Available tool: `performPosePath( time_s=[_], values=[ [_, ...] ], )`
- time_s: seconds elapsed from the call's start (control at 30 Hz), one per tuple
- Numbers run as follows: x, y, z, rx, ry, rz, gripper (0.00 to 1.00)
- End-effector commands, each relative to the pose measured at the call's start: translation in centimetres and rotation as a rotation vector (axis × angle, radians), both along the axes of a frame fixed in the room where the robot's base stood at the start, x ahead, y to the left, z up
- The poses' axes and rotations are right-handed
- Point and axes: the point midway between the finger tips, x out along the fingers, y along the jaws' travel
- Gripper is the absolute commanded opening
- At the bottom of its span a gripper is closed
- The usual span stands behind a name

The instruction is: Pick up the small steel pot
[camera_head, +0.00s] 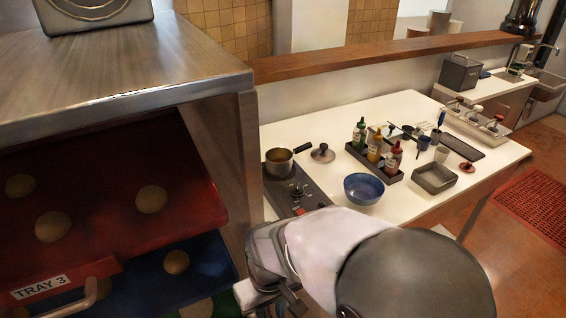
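The small steel pot (278,167) sits upright on the dark hob (296,195) at the left end of the white table. Its dark handle points to the upper right. A steel lid with a dark knob (322,154) lies on the table to the right of the pot. My arm comes in from the bottom of the view, and my gripper (277,303) is at the bottom edge, nearer the camera than the pot and apart from it. The fingers are partly cut off by the frame edge and too unclear to tell open from shut.
A tray rack with red and blue trays (128,250) fills the left side, close to my gripper. On the white table (325,118) stand a blue bowl (364,188), a dark caddy with bottles (375,160) and a grey bin (434,179). The back left of the table is clear.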

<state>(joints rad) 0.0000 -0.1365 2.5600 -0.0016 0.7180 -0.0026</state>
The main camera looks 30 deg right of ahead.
Motion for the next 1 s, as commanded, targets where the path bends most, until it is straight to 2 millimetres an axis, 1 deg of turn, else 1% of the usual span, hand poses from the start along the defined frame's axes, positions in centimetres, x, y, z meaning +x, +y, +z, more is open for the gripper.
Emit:
performPosePath(
  time_s=[0.03, 0.07, 0.37, 0.47, 0.57, 0.63, 0.67, 0.7, 0.77, 0.8, 0.83, 0.87, 0.9, 1.0],
  values=[
    [0.0, 0.0, 0.0, 0.0, 0.0, 0.0, 0.36],
    [0.0, 0.0, 0.0, 0.0, 0.0, 0.0, 0.38],
    [0.1, -0.2, 0.0, -0.003, -0.002, 0.005, 0.38],
    [0.9, -1.3, 0.2, -0.025, -0.018, 0.034, 0.38],
    [2.4, -3.8, 0.7, -0.075, -0.05, 0.104, 0.38],
    [4.2, -6.6, 1.5, -0.132, -0.084, 0.183, 0.38],
    [5.3, -7.9, 2.2, -0.164, -0.106, 0.222, 0.38],
    [7.0, -10.0, 3.5, -0.213, -0.141, 0.279, 0.38],
    [9.9, -13.3, 6.0, -0.3, -0.199, 0.369, 0.38],
    [11.9, -15.7, 7.9, -0.365, -0.234, 0.431, 0.38],
    [13.4, -17.6, 9.0, -0.417, -0.262, 0.482, 0.38],
    [15.2, -19.4, 9.6, -0.468, -0.295, 0.539, 0.38],
    [17.1, -20.7, 9.2, -0.511, -0.335, 0.599, 0.38],
    [21.3, -22.9, 8.9, -0.597, -0.437, 0.722, 0.38]
  ],
)
